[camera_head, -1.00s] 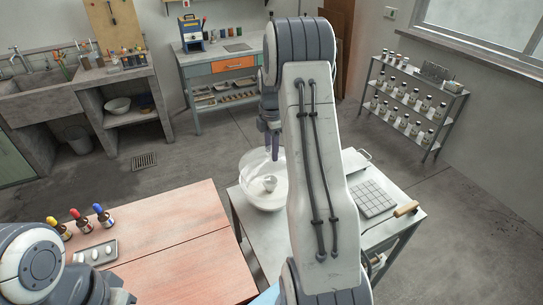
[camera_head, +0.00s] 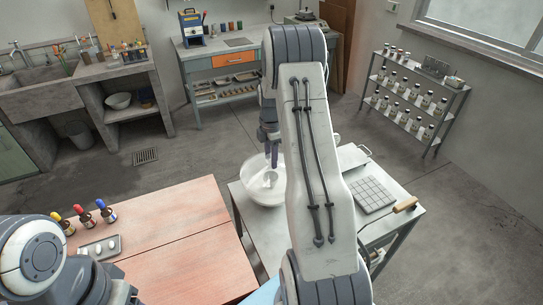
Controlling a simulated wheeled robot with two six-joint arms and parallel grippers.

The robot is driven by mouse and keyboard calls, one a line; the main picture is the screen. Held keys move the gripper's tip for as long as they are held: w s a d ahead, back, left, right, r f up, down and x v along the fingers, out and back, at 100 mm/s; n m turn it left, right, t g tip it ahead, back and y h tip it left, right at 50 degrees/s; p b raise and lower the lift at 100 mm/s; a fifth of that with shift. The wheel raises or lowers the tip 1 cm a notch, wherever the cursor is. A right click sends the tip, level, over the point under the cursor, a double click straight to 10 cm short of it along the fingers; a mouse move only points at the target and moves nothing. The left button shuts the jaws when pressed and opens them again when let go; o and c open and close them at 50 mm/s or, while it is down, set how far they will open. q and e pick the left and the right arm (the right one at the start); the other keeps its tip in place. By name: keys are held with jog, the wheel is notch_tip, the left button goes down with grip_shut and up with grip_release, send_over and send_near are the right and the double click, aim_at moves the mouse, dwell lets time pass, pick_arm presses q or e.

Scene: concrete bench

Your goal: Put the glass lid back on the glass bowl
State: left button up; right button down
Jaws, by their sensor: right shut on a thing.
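The glass bowl (camera_head: 250,187) stands on the grey metal table (camera_head: 326,192), near its left side. It is clear and whitish, and its rim is partly hidden by my right arm. My right gripper (camera_head: 271,160) points down over the bowl, with its fingertips at about the height of the rim in the picture. It is shut on the glass lid, which is see-through and hard to tell from the bowl. A small pale rounded shape (camera_head: 269,179) shows just below the fingertips. My left arm is at the bottom left, its gripper out of the picture.
A gridded plate (camera_head: 371,194) and a wooden-handled tool (camera_head: 405,204) lie on the table's right side. The reddish wooden bench (camera_head: 180,232) at the left holds dropper bottles (camera_head: 79,213) and a small tray (camera_head: 100,247). Its middle is clear.

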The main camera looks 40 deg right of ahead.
jog(key=shift+f, duration=0.15)
jog(key=shift+c, duration=1.8)
grip_release()
